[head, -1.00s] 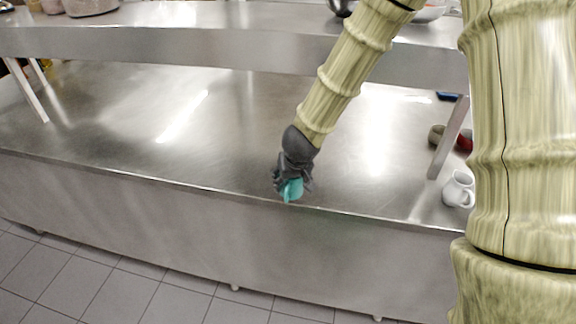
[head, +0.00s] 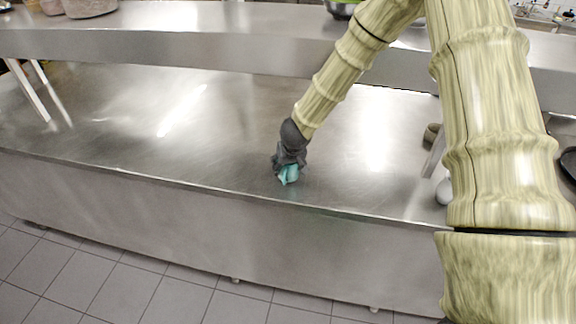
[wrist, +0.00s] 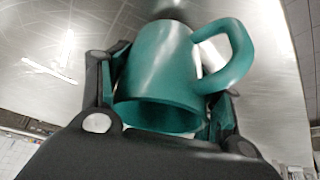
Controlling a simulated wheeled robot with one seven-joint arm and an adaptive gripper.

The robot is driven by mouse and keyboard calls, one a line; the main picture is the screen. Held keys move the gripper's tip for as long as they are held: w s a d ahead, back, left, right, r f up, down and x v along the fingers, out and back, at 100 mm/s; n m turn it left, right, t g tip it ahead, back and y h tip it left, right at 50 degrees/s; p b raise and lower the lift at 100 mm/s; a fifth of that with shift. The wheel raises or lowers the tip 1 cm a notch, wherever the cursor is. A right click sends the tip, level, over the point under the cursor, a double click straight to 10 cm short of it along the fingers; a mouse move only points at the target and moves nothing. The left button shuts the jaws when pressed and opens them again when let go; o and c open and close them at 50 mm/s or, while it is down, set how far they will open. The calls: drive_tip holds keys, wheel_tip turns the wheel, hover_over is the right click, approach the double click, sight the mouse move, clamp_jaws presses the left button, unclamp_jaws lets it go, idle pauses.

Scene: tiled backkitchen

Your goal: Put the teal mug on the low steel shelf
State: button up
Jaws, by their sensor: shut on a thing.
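The teal mug (head: 289,174) is between the fingers of my gripper (head: 283,168), at the front part of the low steel shelf (head: 200,150). My gripper is shut on the mug. In the wrist view the mug (wrist: 158,75) fills the middle, its open rim toward the camera and its handle to the right; a finger of my gripper (wrist: 160,110) shows on each side. The mug is low over the shelf surface near the front edge; I cannot tell whether it touches.
An upper steel shelf (head: 200,45) runs above the low one, with pots (head: 90,7) at its far left. A white mug (head: 444,191), mostly hidden by my arm, stands at the right near the front edge. The low shelf's middle and left are clear.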

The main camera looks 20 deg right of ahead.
drive_tip(key=shift+f, duration=0.3)
drive_tip(key=shift+f, duration=0.1)
drive_tip(key=o, duration=1.6)
drive_tip(key=shift+r, duration=0.2)
